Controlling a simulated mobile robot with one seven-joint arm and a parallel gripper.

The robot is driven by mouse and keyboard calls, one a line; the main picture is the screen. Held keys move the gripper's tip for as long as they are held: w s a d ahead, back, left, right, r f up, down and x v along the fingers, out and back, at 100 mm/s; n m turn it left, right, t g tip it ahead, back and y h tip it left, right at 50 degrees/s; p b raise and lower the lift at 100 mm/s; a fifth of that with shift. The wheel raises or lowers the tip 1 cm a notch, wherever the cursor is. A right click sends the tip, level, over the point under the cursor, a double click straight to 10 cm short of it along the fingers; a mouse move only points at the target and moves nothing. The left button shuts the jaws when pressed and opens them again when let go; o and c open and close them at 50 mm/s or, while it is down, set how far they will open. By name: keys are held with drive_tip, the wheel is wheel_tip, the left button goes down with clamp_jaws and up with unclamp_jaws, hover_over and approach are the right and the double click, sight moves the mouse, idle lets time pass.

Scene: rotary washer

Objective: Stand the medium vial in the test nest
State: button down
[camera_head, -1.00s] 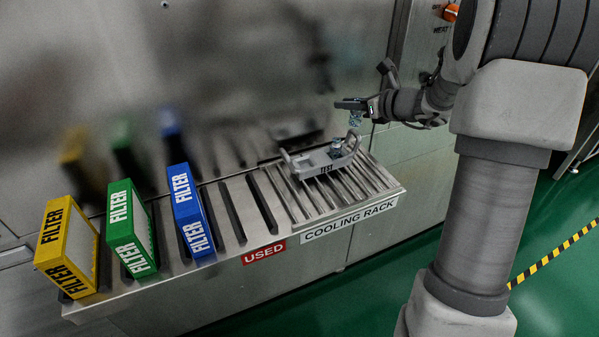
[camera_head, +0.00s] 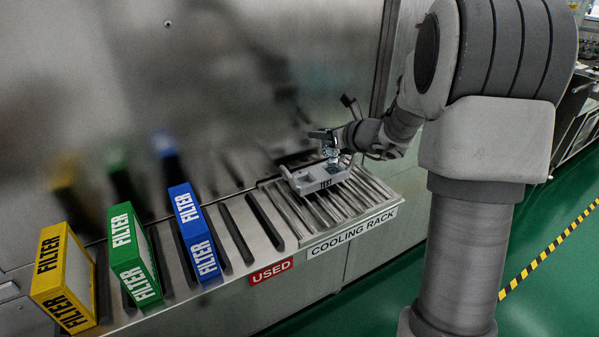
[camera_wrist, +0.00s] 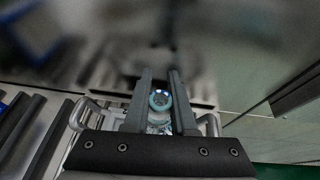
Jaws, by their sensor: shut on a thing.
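The medium vial (camera_head: 331,153), small, clear and bluish, hangs from my gripper (camera_head: 322,135) directly over the test nest. In the wrist view its round pale-blue top (camera_wrist: 160,99) sits between the two fingers of my gripper (camera_wrist: 162,85), which are shut on it. The test nest (camera_head: 318,182) is a grey tray with raised ends and a TEST label, standing on the cooling rack. Its handles show on both sides of my gripper in the wrist view. The vial's lower end overlaps the nest, and I cannot tell whether it touches.
The slatted cooling rack (camera_head: 372,193) carries the nest. Left of it on the steel shelf stand a blue filter (camera_head: 196,232), a green filter (camera_head: 134,254) and a yellow filter (camera_head: 64,277). A red USED label (camera_head: 271,271) marks the shelf front. A steel wall rises behind.

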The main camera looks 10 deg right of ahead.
drive_tip(key=a+f, duration=0.1)
drive_tip(key=a, duration=0.1)
drive_tip(key=a+f+b, duration=0.1)
drive_tip(key=a, duration=0.1)
drive_tip(key=s+a+f, duration=0.1)
drive_tip(key=a, duration=0.1)
drive_tip(key=shift+f+b, duration=0.3)
drive_tip(key=shift+f, duration=0.1)
drive_tip(key=shift+f+b, duration=0.5)
drive_tip(key=shift+f, duration=1.4)
drive_tip(key=shift+f, duration=0.2)
drive_tip(key=c, duration=0.7)
unclamp_jaws()
drive_tip(key=shift+c, duration=0.2)
drive_tip(key=shift+r, duration=0.1)
